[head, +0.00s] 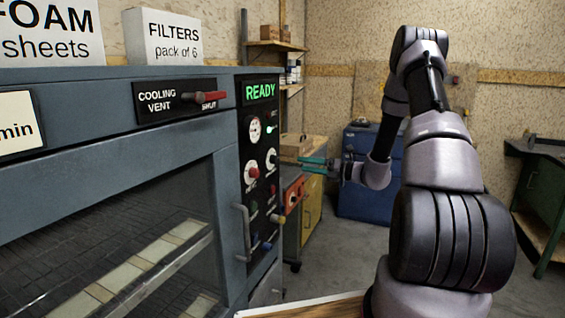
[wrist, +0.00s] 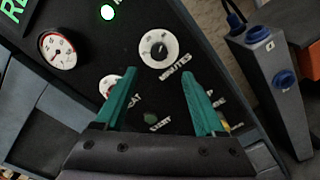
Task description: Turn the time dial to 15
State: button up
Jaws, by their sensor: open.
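The time dial (wrist: 158,48) is a round white dial with a dark centre, labelled MINUTES, on the black control panel. In the wrist view it lies just beyond my fingertips; its setting is too small to read. It also shows in the head view (head: 271,160), right of a red-centred dial. My gripper (wrist: 157,77) has two teal fingers, apart and empty, pointing at the panel below the dial. In the head view my gripper (head: 308,162) is right of the panel, apart from it.
The red-centred HEAT dial (wrist: 108,84) is partly hidden by my left finger. A gauge (wrist: 57,50) and a lit green lamp (wrist: 107,12) are nearby. A READY display (head: 260,91) tops the panel. A grey box with blue buttons (wrist: 268,80) stands at right.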

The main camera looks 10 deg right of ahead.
aim_at(277, 160)
jog(key=x, duration=1)
jog(key=shift+a, duration=0.1)
grip_shut()
